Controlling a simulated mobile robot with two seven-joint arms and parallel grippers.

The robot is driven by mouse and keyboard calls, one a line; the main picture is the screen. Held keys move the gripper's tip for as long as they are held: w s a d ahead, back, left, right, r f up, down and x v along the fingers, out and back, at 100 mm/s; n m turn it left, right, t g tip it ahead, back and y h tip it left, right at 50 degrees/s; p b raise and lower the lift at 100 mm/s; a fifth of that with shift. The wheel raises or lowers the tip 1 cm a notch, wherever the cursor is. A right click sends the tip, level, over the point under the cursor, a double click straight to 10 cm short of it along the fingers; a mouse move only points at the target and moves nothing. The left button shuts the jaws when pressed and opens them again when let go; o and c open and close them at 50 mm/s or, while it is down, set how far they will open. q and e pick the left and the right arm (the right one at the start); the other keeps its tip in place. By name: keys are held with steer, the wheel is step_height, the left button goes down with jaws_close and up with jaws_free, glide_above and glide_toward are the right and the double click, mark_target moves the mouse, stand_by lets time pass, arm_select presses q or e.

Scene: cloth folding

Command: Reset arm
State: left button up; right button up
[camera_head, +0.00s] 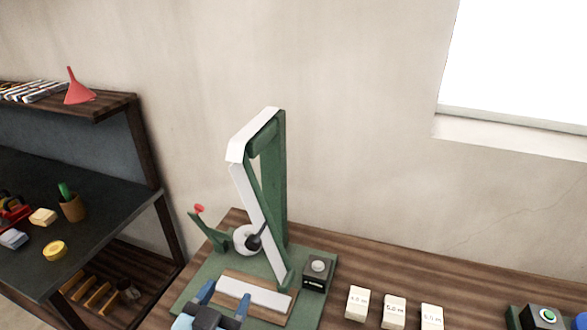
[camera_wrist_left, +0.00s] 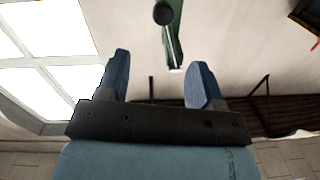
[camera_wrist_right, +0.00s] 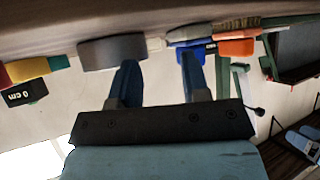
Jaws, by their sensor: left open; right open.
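A green and white arm device (camera_head: 270,190) stands on a green base (camera_head: 200,275) on the wooden table. Its white bar leans beside a green upright. A white disc (camera_head: 243,238) with a dark knob and a red-tipped green lever (camera_head: 208,230) sit at its left. My left gripper (camera_head: 224,297) is open and empty in front of the device; its two fingers also show apart in the left wrist view (camera_wrist_left: 160,68). Part of the green device (camera_wrist_left: 174,45) shows beyond them. My right gripper (camera_wrist_right: 159,68) is open, with nothing clearly between its fingers.
A black box with a grey knob (camera_head: 317,273) stands right of the device. Several white labelled blocks (camera_head: 394,311) and a black box with a green button (camera_head: 543,317) are farther right. A dark shelf unit (camera_head: 110,205) with small items stands at the left. A wall is behind.

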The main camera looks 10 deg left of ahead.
steer(key=shift+r+p, duration=0.95)
steer(key=shift+p, duration=0.05)
steer(key=shift+d+r+p, duration=0.15)
steer(key=shift+r+p, duration=0.55)
steer(key=shift+r, duration=0.15)
arm_select(q)
steer(key=s+f+g, duration=0.3)
steer(key=s+f, duration=0.1)
steer(key=f, duration=0.7)
steer(key=s+a+f+g+h, duration=0.1)
steer(key=s+f+g, duration=0.2)
steer(key=f, duration=0.9)
steer(key=shift+s+g+h, duration=0.3)
steer(key=shift+s, duration=0.45)
arm_select(e)
steer(key=shift+f, duration=0.1)
